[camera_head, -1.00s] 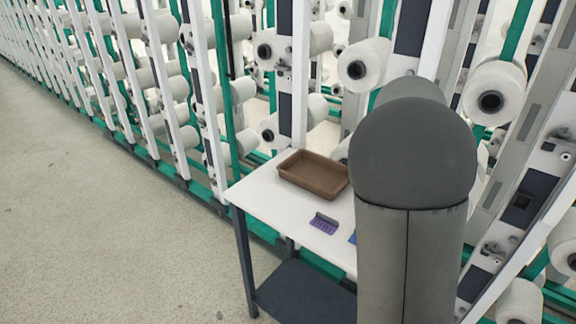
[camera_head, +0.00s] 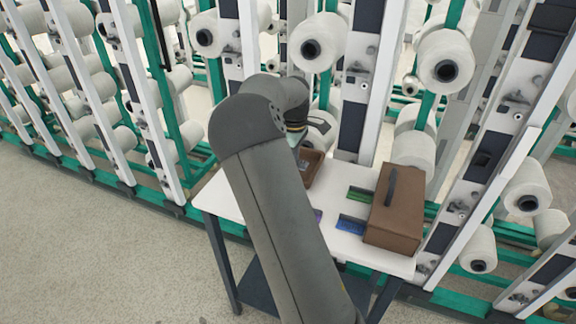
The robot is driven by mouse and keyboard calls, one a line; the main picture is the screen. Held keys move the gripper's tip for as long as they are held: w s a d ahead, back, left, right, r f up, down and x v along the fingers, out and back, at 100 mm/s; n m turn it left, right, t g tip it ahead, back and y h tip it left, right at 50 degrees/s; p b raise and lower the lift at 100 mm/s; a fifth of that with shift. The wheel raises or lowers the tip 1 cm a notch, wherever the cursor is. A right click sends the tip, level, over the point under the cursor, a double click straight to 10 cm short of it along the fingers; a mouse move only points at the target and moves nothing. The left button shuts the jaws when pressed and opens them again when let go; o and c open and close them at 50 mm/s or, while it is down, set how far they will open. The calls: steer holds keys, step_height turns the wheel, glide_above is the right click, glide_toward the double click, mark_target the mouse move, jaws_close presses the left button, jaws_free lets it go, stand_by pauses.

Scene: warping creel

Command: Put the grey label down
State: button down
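I cannot make out the grey label for certain. My arm reaches over the white table (camera_head: 385,259), and its wrist end, with my gripper (camera_head: 300,137), is above or near the brown tray (camera_head: 309,168). The arm hides the fingers, so I cannot tell whether they are open or holding something. A small dark-grey shape shows just right of the wrist; I cannot tell whether it is part of my gripper or a label. The arm covers much of the tray and the table's left part.
A green label (camera_head: 360,195) and a blue label (camera_head: 351,225) lie on the table, with a purple one (camera_head: 318,215) partly hidden by my arm. A brown box (camera_head: 396,215) with a dark handle stands at the right. Creel posts and white yarn bobbins (camera_head: 319,42) rise behind.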

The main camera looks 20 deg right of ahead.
steer(key=w+f, duration=0.2)
steer(key=f, duration=0.1)
steer(key=shift+w+a, duration=0.1)
steer(key=shift+w, duration=0.2)
step_height(320, 180, down, 4)
steer(key=shift+w+r+p, duration=0.1)
steer(key=shift+r+p, duration=0.15)
steer(key=shift+p, duration=0.1)
steer(key=c, duration=1.8)
jaws_free()
steer(key=shift+c, duration=0.2)
